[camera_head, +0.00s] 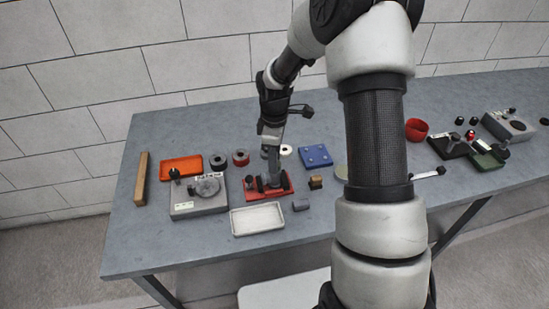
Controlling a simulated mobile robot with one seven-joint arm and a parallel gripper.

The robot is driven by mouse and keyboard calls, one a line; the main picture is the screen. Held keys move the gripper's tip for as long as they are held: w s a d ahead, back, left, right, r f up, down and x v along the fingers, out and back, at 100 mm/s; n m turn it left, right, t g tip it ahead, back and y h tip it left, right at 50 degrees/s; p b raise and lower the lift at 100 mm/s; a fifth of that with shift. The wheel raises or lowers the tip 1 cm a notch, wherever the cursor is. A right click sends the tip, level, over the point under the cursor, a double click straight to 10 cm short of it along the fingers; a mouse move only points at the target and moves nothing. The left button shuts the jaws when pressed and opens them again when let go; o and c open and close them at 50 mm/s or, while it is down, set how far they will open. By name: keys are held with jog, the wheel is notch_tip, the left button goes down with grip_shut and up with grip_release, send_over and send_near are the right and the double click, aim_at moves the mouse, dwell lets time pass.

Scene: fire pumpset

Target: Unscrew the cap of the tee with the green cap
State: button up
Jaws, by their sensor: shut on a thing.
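My gripper (270,152) points down over a red base (284,189) near the middle of the table. A dark grey tee-like fitting (272,180) stands on this base, directly below the fingers. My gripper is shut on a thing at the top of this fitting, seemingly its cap. The fingers hide most of it, so its green colour does not show. I cannot tell whether the cap is still seated on the fitting.
A grey gauge block (187,211) and an orange tray (182,164) stand to the left. A white tray (237,224) lies in front, a blue plate (316,154) behind right. Several devices, one on a dark green base (487,162), stand far right. My arm hides the table's middle right.

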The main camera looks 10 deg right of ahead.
jog(key=shift+r+n+p, duration=0.2)
jog(key=shift+n+p, duration=0.5)
jog(key=shift+n, duration=0.5)
jog(key=shift+f+n, duration=0.2)
jog(key=shift+n, duration=0.8)
jog(key=shift+r+p, duration=0.1)
jog(key=shift+p, duration=0.3)
jog(key=n+p, duration=0.1)
jog(key=n, duration=0.1)
jog(key=shift+r+n+p, duration=0.15)
jog(key=shift+n+p, duration=0.2)
jog(key=shift+n, duration=0.05)
jog(key=shift+f+n, duration=0.25)
jog(key=shift+n, duration=0.65)
jog(key=shift+p, duration=0.35)
jog(key=shift+r+n+p, duration=0.25)
jog(key=shift+n+p, duration=0.6)
jog(key=shift+n, duration=0.25)
jog(key=shift+f+n+p, duration=0.25)
jog(key=shift+n+p, duration=0.2)
jog(key=shift+n, duration=0.75)
